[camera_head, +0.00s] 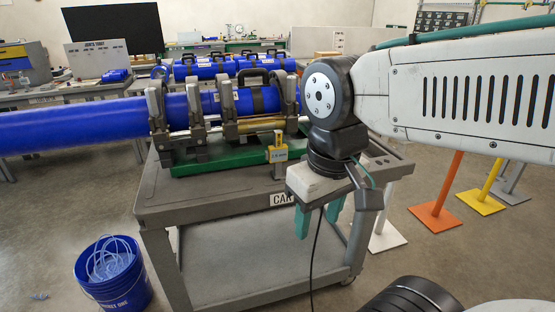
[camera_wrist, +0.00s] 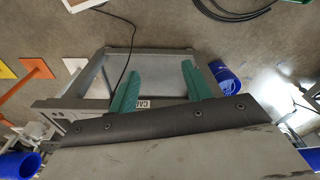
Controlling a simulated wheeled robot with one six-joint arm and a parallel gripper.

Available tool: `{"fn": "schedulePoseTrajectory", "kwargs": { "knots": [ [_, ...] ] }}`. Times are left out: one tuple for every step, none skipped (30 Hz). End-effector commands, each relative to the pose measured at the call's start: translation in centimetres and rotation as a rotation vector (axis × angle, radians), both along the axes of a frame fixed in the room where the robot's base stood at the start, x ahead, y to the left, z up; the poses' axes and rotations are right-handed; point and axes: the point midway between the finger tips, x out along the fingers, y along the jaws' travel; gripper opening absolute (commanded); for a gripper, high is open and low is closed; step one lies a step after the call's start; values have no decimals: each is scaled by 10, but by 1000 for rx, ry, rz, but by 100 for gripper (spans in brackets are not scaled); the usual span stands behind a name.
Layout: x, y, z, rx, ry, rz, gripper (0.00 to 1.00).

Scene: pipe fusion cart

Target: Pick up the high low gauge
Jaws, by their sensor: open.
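The high low gauge appears to be the small yellow tool with a pale display (camera_head: 277,153) in the head view. My gripper (camera_head: 318,214) hangs in front of the cart's near right edge, nearer to the camera and lower than the gauge, fingers pointing down. Its teal fingers are apart with nothing between them. In the wrist view the open fingers (camera_wrist: 160,72) show over the cart's side, and I cannot make out the gauge there.
The grey cart (camera_head: 190,204) carries a clamp machine (camera_head: 220,125) holding a long blue pipe (camera_head: 75,125) that juts left. A blue bucket (camera_head: 113,270) stands on the floor at left. Orange (camera_head: 437,215) and yellow (camera_head: 480,201) stands are at right. A cable hangs beside my gripper.

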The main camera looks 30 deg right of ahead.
Motion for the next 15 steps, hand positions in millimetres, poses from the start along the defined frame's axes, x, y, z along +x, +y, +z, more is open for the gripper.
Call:
{"fn": "schedulePoseTrajectory", "kwargs": {
  "knots": [
    [2,-2,-5,1,24,-12,49],
    [3,-4,-8,1,43,-20,49],
    [6,-6,-13,3,73,-34,49],
    [8,-8,-18,3,100,-45,49],
    [10,-11,-23,4,129,-57,49],
    [17,-16,-30,5,158,-75,49],
    [24,-20,-37,6,170,-88,49],
    [33,-24,-44,5,174,-101,49],
    [46,-31,-54,4,167,-117,49],
    [57,-36,-61,2,156,-129,49],
    [69,-41,-69,0,142,-140,49],
    [85,-49,-80,-4,115,-156,49],
    [98,-55,-88,-8,91,-166,49],
    [110,-62,-97,-12,65,-178,49],
    [128,-71,-109,-18,26,-190,49]
  ]
}}
